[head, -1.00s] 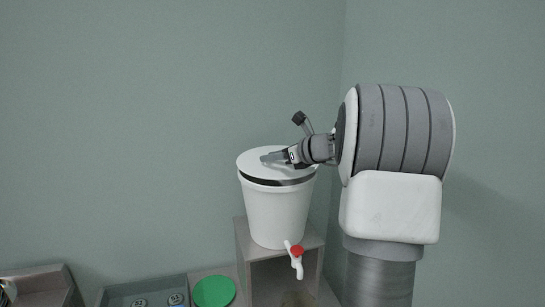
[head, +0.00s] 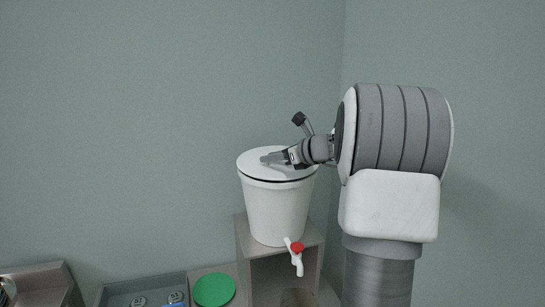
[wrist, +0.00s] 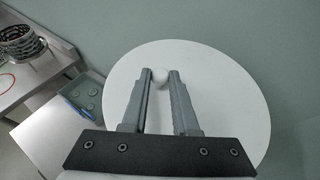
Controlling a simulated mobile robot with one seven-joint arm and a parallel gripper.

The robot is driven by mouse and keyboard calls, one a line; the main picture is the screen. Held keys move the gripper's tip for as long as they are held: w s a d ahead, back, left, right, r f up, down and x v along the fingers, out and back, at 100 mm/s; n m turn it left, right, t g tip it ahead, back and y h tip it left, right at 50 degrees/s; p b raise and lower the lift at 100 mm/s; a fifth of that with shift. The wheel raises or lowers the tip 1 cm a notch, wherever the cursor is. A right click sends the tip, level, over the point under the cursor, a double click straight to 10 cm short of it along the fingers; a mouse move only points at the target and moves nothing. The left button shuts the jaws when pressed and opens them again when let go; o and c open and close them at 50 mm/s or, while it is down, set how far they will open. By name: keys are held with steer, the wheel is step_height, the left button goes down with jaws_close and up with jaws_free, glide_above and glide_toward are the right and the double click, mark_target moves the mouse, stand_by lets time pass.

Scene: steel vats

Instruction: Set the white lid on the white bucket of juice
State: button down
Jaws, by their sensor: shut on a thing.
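The white lid (head: 251,165) lies over the mouth of the white bucket (head: 275,212) in the head view, nearly level. A thin dark line shows between the lid's front edge and the rim, so I cannot tell whether it is fully seated. My gripper (head: 265,158) reaches in from the right, low over the lid. In the wrist view the lid (wrist: 222,95) fills the middle, and my gripper (wrist: 160,77) is shut on its round white knob (wrist: 160,74). The bucket is hidden under the lid there.
The bucket stands on a grey open-fronted stand (head: 243,240). Its tap with a red handle (head: 297,247) sticks out in front, above a brownish container (head: 297,298). A green disc (head: 214,290) and a grey tray (head: 118,294) with cans lie to the left. Walls are close behind.

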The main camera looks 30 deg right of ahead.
steer(key=shift+f, duration=0.35)
stand_by(0.4)
steer(key=c, duration=0.6)
jaws_free()
steer(key=b+v, duration=0.2)
steer(key=v, duration=1.5)
steer(key=shift+s, duration=0.2)
steer(key=shift+r, duration=0.15)
